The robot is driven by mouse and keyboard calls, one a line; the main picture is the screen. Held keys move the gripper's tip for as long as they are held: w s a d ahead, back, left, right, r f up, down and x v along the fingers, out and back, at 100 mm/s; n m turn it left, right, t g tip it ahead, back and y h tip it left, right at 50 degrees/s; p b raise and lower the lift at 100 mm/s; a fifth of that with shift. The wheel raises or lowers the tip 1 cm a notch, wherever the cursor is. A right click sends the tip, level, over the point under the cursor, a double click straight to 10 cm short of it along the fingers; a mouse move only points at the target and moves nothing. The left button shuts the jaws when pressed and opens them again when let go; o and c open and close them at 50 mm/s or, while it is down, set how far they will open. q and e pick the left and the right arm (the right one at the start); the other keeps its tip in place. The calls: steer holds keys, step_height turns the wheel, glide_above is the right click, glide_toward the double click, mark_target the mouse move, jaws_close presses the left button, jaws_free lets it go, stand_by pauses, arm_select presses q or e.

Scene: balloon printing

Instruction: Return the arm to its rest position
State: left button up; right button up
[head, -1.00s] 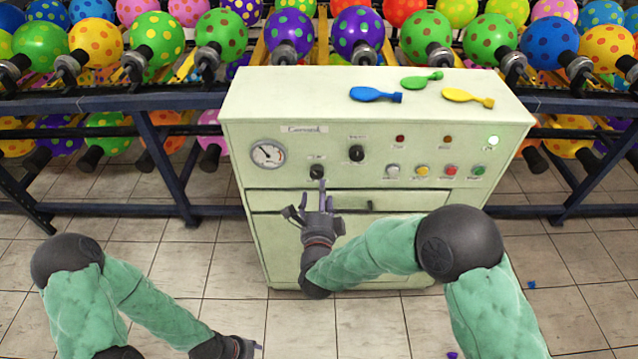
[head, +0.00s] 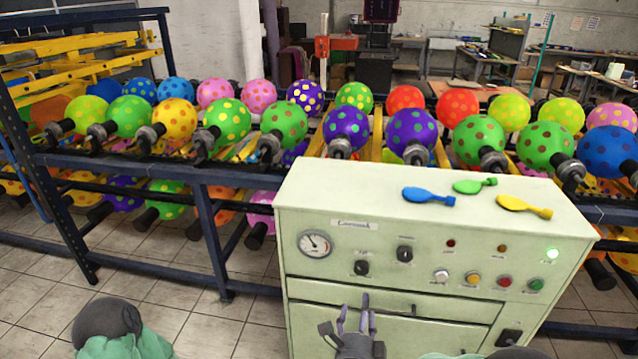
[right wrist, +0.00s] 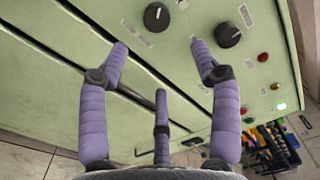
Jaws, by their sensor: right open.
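My right gripper (head: 357,317) is low in the head view, in front of the drawer line of the pale green control cabinet (head: 400,268). In the right wrist view its purple fingers (right wrist: 160,70) are spread and empty, with the cabinet's front and two black knobs beyond them. Whether a fingertip touches the panel I cannot tell. In the head view the left knob (head: 361,267) and right knob (head: 404,254) sit above the gripper, apart from it. Of my left arm only the dark and green part at the lower left shows. My left gripper is out of view.
Blue (head: 428,195), green (head: 474,186) and yellow (head: 524,206) flat balloons lie on the cabinet top. A rack (head: 215,180) with several dotted balloons stands behind. A green lamp (head: 552,253) is lit. The tiled floor (head: 130,270) at left is clear.

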step_height(320, 180, down, 16)
steer(key=s+a+n+g+y+p, duration=0.25)
steer(key=n+g+y+p, duration=0.2)
steer(key=n+g, duration=0.55)
steer(key=s+a+f+n+g+y+p, duration=0.1)
steer(key=s+f+n+g+y, duration=0.1)
steer(key=s+f+n, duration=0.3)
steer(key=s+a+f+n+g+y+p, duration=0.1)
steer(key=s+f+n+g, duration=0.4)
steer(key=s, duration=0.7)
steer(key=shift+s+f+n+y+p, duration=0.15)
steer(key=shift+f+n+y+p, duration=0.25)
steer(key=shift+n+y, duration=0.3)
steer(key=shift+a+r, duration=0.1)
steer(key=shift+a, duration=0.05)
